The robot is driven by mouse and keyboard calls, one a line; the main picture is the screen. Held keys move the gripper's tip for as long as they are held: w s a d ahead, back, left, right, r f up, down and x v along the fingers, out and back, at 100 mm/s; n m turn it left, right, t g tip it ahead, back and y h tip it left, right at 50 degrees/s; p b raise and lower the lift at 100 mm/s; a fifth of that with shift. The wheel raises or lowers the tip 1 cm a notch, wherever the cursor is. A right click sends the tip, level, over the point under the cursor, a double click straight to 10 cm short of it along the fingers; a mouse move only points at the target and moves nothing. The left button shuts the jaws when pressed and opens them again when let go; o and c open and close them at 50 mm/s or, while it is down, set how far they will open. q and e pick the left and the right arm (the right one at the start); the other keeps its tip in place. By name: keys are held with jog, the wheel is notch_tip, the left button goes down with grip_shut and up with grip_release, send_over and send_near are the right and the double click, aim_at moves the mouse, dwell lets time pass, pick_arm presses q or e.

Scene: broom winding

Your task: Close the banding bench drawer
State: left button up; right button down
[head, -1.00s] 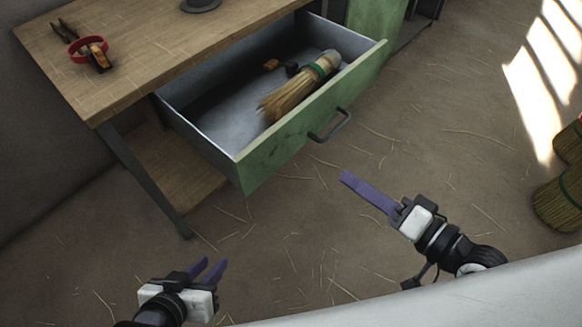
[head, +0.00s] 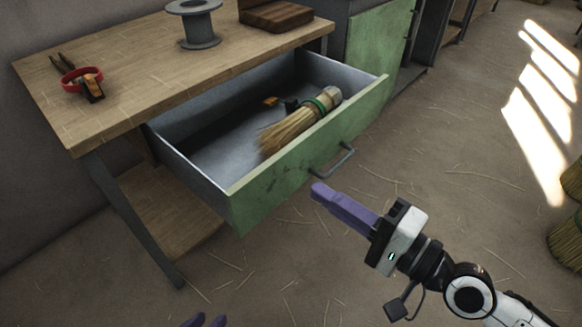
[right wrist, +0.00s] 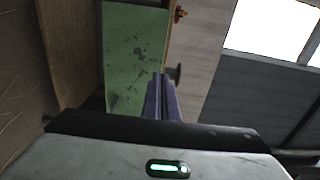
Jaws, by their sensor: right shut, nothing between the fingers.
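The banding bench drawer (head: 290,165) with its green front stands pulled out of the wooden bench (head: 150,85). A dark bar handle (head: 333,161) sits on its front. A straw broom head (head: 292,130) with a green band lies inside, beside small orange and black items. My right gripper (head: 318,192) is shut and empty, its purple fingers just in front of the drawer front, below and left of the handle. In the right wrist view the fingers (right wrist: 161,95) point toward a green panel (right wrist: 135,55). My left gripper (head: 207,321) shows only its purple fingertips at the bottom edge, slightly apart.
On the bench top are a grey spool (head: 194,22), a wooden block (head: 275,14) and a red ring with a tool (head: 84,80). A green cabinet (head: 380,42) stands behind the drawer. Straw brooms (head: 570,215) are at the right edge. The floor in front is open.

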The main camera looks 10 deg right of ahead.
aim_at(276, 164)
jog(key=x, duration=0.8)
jog(key=shift+w+a, duration=0.1)
jog(key=shift+w, duration=0.05)
